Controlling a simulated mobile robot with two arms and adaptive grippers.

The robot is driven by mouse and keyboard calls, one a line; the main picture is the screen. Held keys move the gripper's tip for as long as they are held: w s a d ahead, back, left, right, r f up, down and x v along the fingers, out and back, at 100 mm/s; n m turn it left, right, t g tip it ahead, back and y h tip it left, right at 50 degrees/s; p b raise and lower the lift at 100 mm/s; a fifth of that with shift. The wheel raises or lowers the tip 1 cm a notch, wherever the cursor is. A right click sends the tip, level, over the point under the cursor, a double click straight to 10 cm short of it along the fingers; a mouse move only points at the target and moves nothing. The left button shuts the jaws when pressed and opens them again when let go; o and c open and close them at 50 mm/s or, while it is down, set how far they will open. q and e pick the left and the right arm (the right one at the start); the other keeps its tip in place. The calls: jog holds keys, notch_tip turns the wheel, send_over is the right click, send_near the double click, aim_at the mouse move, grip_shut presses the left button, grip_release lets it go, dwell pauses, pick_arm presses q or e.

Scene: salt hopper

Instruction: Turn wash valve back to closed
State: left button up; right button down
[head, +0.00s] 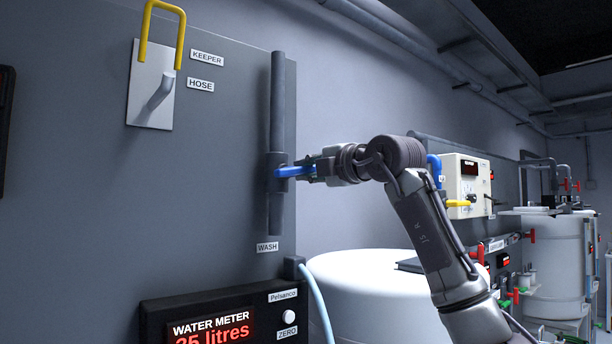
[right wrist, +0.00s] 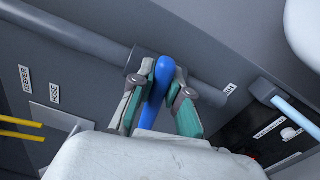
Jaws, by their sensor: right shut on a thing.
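The wash valve's blue lever (head: 285,172) sits on a vertical grey pipe (head: 276,110) on the grey panel, above the WASH label (head: 267,247). In the head view the lever lies roughly horizontal, across the pipe, and points right. My right gripper (head: 308,170) is shut on the lever. In the right wrist view the blue lever (right wrist: 157,92) runs between the two green-padded fingers, and its far end meets the grey valve body (right wrist: 140,60) on the pipe. Part of the lever is hidden by the fingers. My left gripper is not in view.
A water meter (head: 155,322) with red digits and a ZERO button (head: 288,316) is below the valve. A pale hose (head: 318,300) hangs beside it. A yellow keeper (head: 180,40) and hose hook (head: 160,92) are at upper left. A white tank (head: 350,285) stands right.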

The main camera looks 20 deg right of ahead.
jog(key=shift+f+m, duration=0.15)
jog(key=shift+m, duration=0.45)
jog(key=shift+b, duration=0.3)
jog(key=c, duration=1.1)
grip_release()
jog(key=shift+d, duration=0.1)
jog(key=v, duration=1.2)
